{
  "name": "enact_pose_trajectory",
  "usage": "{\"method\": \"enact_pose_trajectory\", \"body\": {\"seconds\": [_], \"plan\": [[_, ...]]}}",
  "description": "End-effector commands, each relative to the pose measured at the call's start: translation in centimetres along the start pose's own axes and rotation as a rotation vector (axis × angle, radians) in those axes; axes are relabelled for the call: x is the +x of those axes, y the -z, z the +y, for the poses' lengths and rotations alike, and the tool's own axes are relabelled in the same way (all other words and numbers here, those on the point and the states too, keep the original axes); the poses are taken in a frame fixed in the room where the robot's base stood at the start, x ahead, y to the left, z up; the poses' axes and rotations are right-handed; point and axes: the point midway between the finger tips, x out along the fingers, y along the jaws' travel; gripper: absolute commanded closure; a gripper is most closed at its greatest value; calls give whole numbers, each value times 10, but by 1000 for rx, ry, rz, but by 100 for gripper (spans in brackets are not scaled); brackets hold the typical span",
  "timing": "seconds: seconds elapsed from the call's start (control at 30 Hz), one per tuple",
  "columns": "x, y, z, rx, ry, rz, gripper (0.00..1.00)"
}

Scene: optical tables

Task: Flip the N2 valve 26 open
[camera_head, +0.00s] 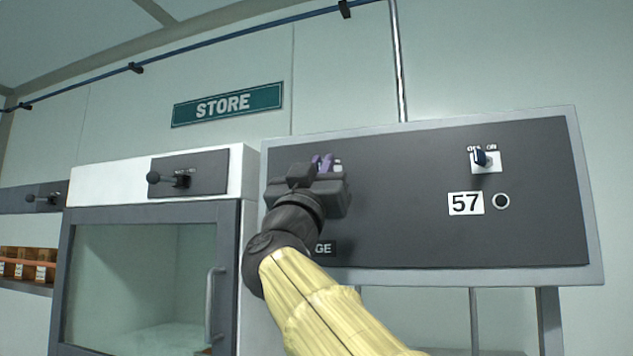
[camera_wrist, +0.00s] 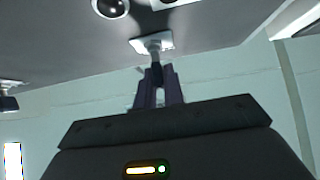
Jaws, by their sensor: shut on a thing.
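My gripper (camera_head: 322,164) is at the left part of the dark grey wall panel (camera_head: 400,190), its body hiding what lies behind it. In the wrist view, the purple fingers (camera_wrist: 158,88) are shut on a small dark lever (camera_wrist: 155,70). The lever stands out from a white plate (camera_wrist: 150,43) on the panel. Its number and OFF/ON marks cannot be read, so I cannot confirm it is valve 26 or tell its position.
A glass-fronted cabinet (camera_head: 140,280) with a ball-ended lever (camera_head: 154,178) stands left. A STORE sign (camera_head: 227,105) hangs above.

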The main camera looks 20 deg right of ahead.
Motion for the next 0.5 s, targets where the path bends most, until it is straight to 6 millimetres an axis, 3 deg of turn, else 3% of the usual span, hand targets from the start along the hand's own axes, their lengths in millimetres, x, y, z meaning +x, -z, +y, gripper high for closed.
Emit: {"method": "enact_pose_trajectory", "body": {"seconds": [0.5], "plan": [[-1,-5,14,254,253,1,100]]}}
